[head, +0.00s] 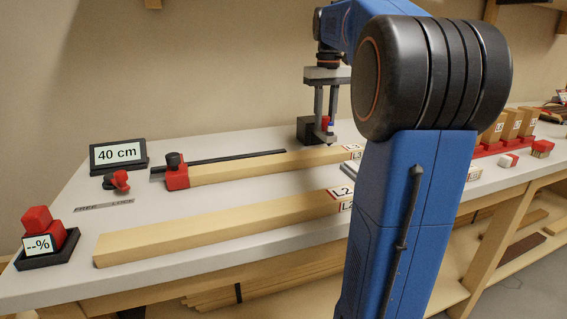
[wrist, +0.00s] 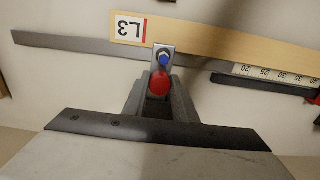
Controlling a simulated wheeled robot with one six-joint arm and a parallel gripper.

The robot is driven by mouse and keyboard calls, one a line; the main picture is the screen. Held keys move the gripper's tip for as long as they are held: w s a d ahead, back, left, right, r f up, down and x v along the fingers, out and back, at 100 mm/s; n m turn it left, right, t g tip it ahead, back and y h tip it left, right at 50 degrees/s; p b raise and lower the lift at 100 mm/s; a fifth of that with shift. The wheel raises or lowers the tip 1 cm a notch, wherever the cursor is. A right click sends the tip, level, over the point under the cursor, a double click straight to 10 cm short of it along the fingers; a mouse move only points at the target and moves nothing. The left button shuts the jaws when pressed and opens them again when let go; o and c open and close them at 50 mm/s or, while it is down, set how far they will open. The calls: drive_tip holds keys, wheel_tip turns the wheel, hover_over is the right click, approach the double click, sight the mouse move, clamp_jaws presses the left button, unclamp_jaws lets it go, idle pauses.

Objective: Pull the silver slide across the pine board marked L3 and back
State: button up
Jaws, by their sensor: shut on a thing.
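The pine board marked L3 (head: 250,165) lies along the bench; its L3 label also shows upside down in the wrist view (wrist: 129,28). The silver slide (wrist: 166,49) shows in the wrist view as a small plate with a blue knob, reaching over the board's edge near the label. My gripper (head: 325,133) is at the board's right part in the head view. In the wrist view my gripper (wrist: 160,92) is shut on the slide's round red knob (wrist: 160,81). My fingers partly hide the slide's lower part.
A dark rail runs behind the board, with a scale (wrist: 277,74) along it. A red stop (head: 177,178) holds the board's left end. A red lever (head: 118,181), a 40 cm display (head: 118,153) and board L2 (head: 220,225) are nearby. Bench between the boards is clear.

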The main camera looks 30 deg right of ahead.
drive_tip(key=shift+s+a, duration=0.3)
drive_tip(key=shift+s, duration=0.95)
drive_tip(key=shift+s+a, duration=0.35)
drive_tip(key=shift+s, duration=0.85)
drive_tip(key=shift+s+a, duration=0.3)
drive_tip(key=shift+s, duration=0.95)
drive_tip(key=shift+w+d, duration=0.35)
drive_tip(key=shift+w, duration=1.1)
drive_tip(key=shift+w+d, duration=0.4)
drive_tip(key=shift+w, duration=1)
drive_tip(key=shift+w+d, duration=0.35)
drive_tip(key=shift+w, duration=1.1)
drive_tip(key=o, duration=0.8)
drive_tip(key=shift+o, duration=0.5)
